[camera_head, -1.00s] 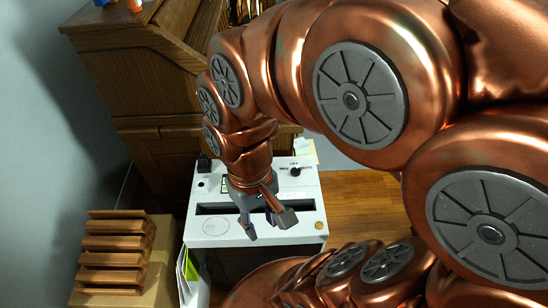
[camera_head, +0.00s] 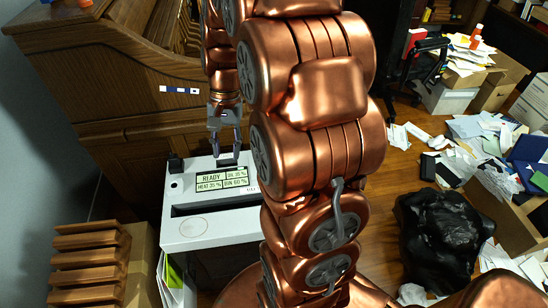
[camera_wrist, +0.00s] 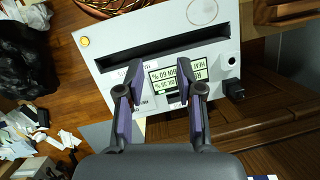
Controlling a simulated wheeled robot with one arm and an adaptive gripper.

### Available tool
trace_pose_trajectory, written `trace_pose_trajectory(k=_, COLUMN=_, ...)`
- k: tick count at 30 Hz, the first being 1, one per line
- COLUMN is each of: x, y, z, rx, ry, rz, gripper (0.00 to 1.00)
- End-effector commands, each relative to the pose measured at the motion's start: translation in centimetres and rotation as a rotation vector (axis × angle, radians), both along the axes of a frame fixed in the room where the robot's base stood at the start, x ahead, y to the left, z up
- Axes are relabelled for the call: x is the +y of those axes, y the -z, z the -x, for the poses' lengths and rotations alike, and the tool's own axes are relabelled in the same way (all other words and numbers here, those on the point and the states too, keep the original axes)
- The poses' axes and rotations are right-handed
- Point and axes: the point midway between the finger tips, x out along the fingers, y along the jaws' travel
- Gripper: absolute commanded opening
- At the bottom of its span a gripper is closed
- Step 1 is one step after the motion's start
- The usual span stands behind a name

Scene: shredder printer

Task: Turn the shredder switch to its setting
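The shredder (camera_head: 215,225) is a white box with a dark slot across its top, and also fills the upper middle of the wrist view (camera_wrist: 205,28). Its display (camera_head: 222,180) reads READY; it shows upside down in the wrist view (camera_wrist: 180,76). The switch knob is not visible: my arm covers that side in the head view, and in the wrist view my left finger covers part of the panel beside the display, where some lettering shows. My gripper (camera_head: 226,158) is open and empty above the shredder's rear edge; its fingers straddle the display in the wrist view (camera_wrist: 160,85).
A small black block (camera_head: 175,163) stands at the shredder's rear left corner. A wooden cabinet (camera_head: 130,90) is close behind. A slatted wooden rack (camera_head: 90,262) stands at left. A black bag (camera_head: 437,232) and scattered papers cover the floor at right.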

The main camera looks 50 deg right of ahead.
Motion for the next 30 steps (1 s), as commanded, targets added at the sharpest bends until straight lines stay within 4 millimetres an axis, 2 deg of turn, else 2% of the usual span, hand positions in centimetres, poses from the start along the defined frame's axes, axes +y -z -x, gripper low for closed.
trace_pose_trajectory(k=1, x=-1.3, y=1.1, z=-0.7, rx=0.007, ry=0.046, rz=-0.006, gripper=0.36)
trace_pose_trajectory(k=9, x=-7.7, y=5.0, z=-3.5, rx=0.029, ry=0.277, rz=-0.035, gripper=0.36)
trace_pose_trajectory(k=15, x=-12.9, y=8.4, z=-4.6, rx=0.047, ry=0.45, rz=-0.055, gripper=0.36)
trace_pose_trajectory(k=24, x=-20.4, y=14.0, z=-4.6, rx=0.076, ry=0.695, rz=-0.088, gripper=0.36)
trace_pose_trajectory(k=30, x=-23.5, y=16.2, z=-4.2, rx=0.086, ry=0.793, rz=-0.101, gripper=0.36)
